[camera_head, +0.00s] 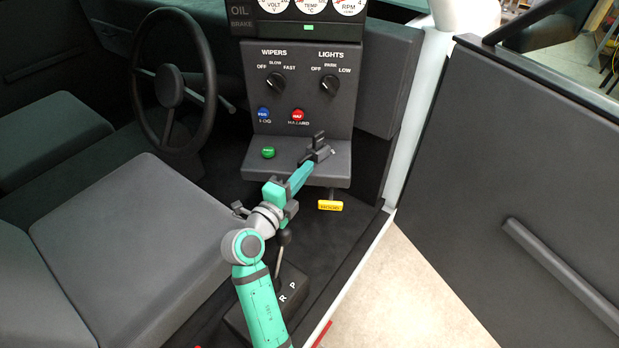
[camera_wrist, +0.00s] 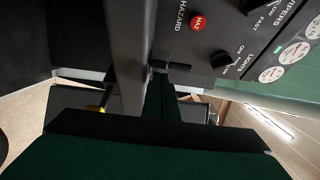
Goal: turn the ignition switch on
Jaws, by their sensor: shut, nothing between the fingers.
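A small dark upright piece (camera_head: 319,138), apparently the ignition switch, stands on the right part of the grey ledge under the dash panel. It also shows in the wrist view as a dark bar (camera_wrist: 177,66) beside the ledge. My gripper (camera_head: 317,153) is shut at its base, with the tips at or very near it. Contact cannot be told. The gripper covers the switch's lower part and any position marks around it.
The green button (camera_head: 268,152) is left on the ledge. The red hazard button (camera_head: 298,115), blue fog button (camera_head: 264,113), wipers knob (camera_head: 275,84) and lights knob (camera_head: 329,85) are above. A yellow handle (camera_head: 330,205) hangs below. The steering wheel (camera_head: 168,86) is left, the open door (camera_head: 530,170) right.

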